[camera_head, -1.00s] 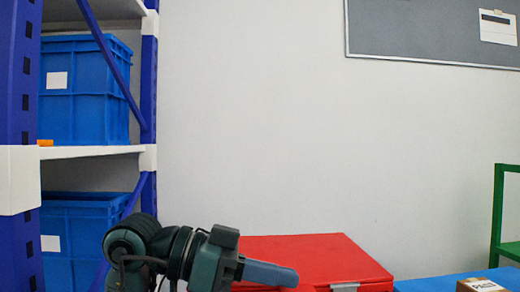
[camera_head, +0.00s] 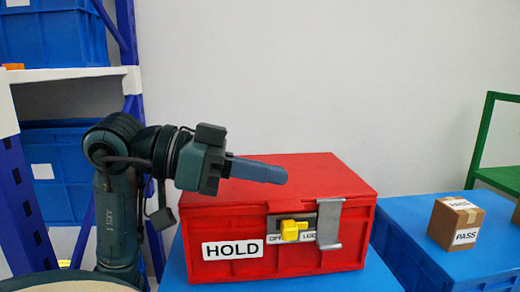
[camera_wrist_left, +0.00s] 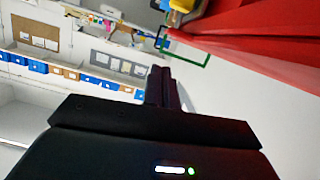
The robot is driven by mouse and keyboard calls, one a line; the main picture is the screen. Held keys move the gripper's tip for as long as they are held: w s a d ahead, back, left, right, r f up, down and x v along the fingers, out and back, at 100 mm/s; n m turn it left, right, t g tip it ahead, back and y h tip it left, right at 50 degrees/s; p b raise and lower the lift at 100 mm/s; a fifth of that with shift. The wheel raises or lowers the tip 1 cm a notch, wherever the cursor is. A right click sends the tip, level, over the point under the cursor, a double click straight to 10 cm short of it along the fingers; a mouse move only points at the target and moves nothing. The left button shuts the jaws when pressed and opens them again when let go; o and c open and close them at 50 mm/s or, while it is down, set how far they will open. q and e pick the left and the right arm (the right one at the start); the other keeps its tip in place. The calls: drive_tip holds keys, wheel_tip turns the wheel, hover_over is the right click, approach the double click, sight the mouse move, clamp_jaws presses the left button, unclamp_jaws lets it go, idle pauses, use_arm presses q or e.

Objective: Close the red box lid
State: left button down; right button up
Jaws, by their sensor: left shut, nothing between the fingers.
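The red box (camera_head: 240,228) stands on a blue surface in the head view, with a "HOLD" label on its front. Its red lid (camera_head: 325,175) lies flat on top and looks down. A yellow rotary switch (camera_head: 293,230) sits on the front beside a grey metal latch plate (camera_head: 329,225). My left gripper (camera_head: 284,175) is shut and empty, its fingers pointing right over the lid's left part; I cannot tell if they touch it. In the left wrist view the red box (camera_wrist_left: 265,45) fills the upper right, with the fingers (camera_wrist_left: 162,85) below it. My right gripper is not in view.
A blue table (camera_head: 415,255) to the right carries a cardboard box (camera_head: 456,222) marked "PASS". A green frame (camera_head: 482,135) stands at the far right. A shelf with blue bins (camera_head: 62,160) is at the left, behind my arm. The wall behind is clear.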

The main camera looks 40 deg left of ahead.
use_arm(q)
drive_tip(key=v, duration=1)
drive_tip(key=shift+r, duration=0.3)
drive_tip(key=shift+d, duration=0.1)
